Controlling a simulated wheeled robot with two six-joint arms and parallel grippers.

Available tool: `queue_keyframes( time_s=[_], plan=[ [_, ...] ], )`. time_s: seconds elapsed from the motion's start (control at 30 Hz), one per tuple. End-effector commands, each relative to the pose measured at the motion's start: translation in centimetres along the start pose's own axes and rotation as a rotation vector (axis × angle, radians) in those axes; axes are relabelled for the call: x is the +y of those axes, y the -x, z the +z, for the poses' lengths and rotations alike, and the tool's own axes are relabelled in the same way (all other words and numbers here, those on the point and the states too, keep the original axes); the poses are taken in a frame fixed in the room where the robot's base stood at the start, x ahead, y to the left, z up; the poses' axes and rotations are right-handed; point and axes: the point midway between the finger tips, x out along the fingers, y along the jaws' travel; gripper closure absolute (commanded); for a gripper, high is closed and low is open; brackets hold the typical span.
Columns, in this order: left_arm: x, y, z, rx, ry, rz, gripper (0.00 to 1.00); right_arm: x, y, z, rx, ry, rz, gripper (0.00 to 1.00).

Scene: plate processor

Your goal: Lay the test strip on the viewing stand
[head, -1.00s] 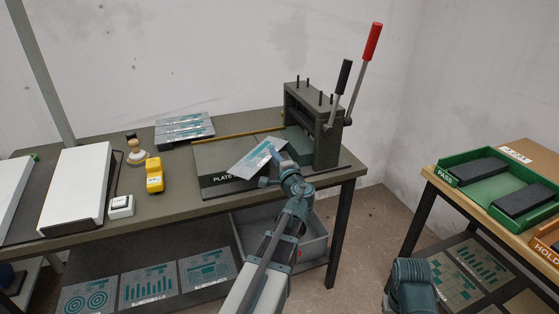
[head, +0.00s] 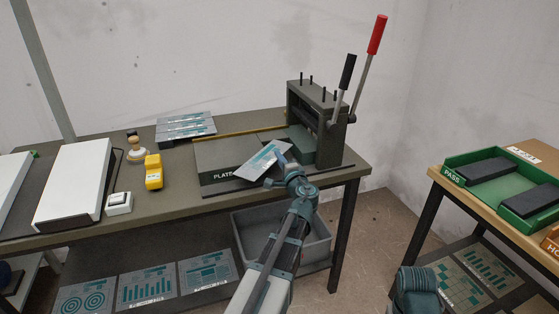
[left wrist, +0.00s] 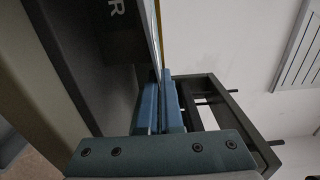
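The test strip (head: 262,160), a pale sheet with teal marks, is in my left gripper (head: 283,168). It is tilted above the front right of the dark plate-processor bed, near the press. In the left wrist view the blue fingers (left wrist: 160,108) are closed on a thin sheet seen edge-on. The viewing stand appears to be the large white sloped panel (head: 75,185) at the left of the bench, with nothing on it. My right arm shows only as a teal part at the bottom right; its fingertips are out of view.
The press (head: 318,115) with red and black levers stands right of the strip. A yellow device (head: 153,172), a white switch box (head: 119,204) and a wooden-handled stamp (head: 136,148) sit between bed and panel. Several patterned plates (head: 185,127) lie behind. A green tray (head: 462,178) is at right.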

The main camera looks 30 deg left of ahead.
Motion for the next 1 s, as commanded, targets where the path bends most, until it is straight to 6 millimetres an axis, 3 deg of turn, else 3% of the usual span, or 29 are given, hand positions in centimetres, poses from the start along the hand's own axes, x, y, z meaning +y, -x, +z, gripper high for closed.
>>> queue_keyframes(
  time_s=[0.1,0.3,0.67,1.0],
  plan=[
    [0.5,0.0,0.0,0.0,0.0,0.0,1.0,0.0,-0.5,0.0,0.0,0.0,0.0,0.5],
    [0.3,0.0,0.0,0.0,0.0,0.0,0.68,0.0,-0.3,0.0,0.0,0.0,0.0,0.5],
    [-0.3,0.1,0.0,0.0,0.0,0.0,0.68,0.0,0.3,0.0,0.0,0.0,0.0,0.5],
    [0.0,7.0,0.2,0.003,0.0,0.0,0.68,0.0,0.0,0.0,0.0,0.0,0.0,0.5]
  ],
)
